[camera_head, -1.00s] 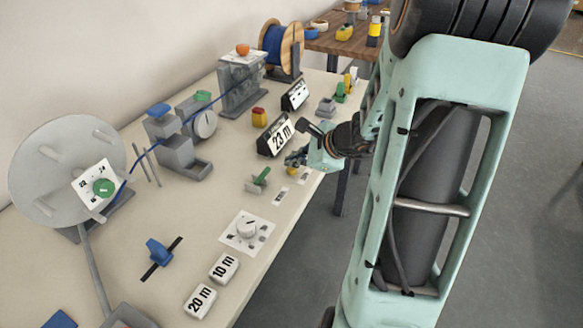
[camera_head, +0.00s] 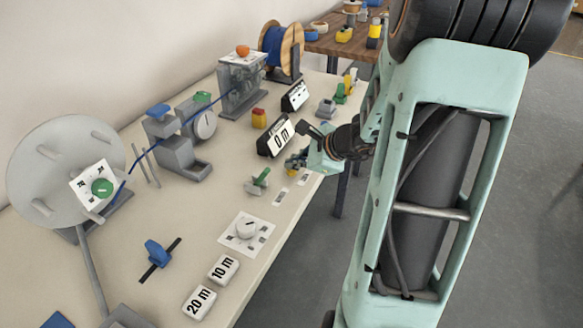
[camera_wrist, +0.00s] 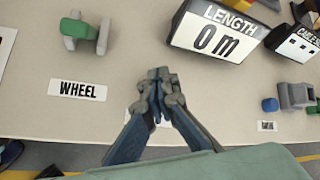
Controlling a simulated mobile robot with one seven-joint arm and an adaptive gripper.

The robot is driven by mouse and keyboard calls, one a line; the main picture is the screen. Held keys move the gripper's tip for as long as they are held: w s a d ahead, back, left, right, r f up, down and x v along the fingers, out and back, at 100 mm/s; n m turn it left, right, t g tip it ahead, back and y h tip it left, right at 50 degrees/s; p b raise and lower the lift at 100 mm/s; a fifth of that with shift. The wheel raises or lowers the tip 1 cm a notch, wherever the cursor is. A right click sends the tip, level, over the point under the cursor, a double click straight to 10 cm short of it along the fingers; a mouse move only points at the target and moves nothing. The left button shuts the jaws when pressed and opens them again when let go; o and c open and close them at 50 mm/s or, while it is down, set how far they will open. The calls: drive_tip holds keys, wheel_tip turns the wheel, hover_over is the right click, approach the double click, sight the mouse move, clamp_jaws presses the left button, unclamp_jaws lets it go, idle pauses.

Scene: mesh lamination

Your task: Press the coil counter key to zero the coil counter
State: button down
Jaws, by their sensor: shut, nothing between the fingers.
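The coil counter is the slanted dark box marked LENGTH, its display reading 0 m (camera_head: 279,136); it also shows at the top of the wrist view (camera_wrist: 216,37). My gripper (camera_head: 296,160) is low over the table just in front of this display. In the wrist view my gripper (camera_wrist: 156,76) is shut, its fingertips together and nothing held. The counter key is not clearly visible; the fingers cover the spot under them and part of a white label (camera_wrist: 133,115). I cannot tell whether the fingertips touch anything.
A green lever (camera_head: 260,180) stands by the WHEEL label (camera_wrist: 77,89). A second display (camera_head: 295,95) and a grey block (camera_head: 326,108) stand farther along. A dial plate (camera_head: 247,232) and the 10 m (camera_head: 224,268) and 20 m (camera_head: 199,301) blocks are nearer.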

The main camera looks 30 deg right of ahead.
sight(293, 171)
drive_tip(key=shift+r+p, duration=0.6)
drive_tip(key=shift+r, duration=0.3)
wheel_tip(293, 171, up, 5)
drive_tip(key=p, duration=0.4)
idle(0.5)
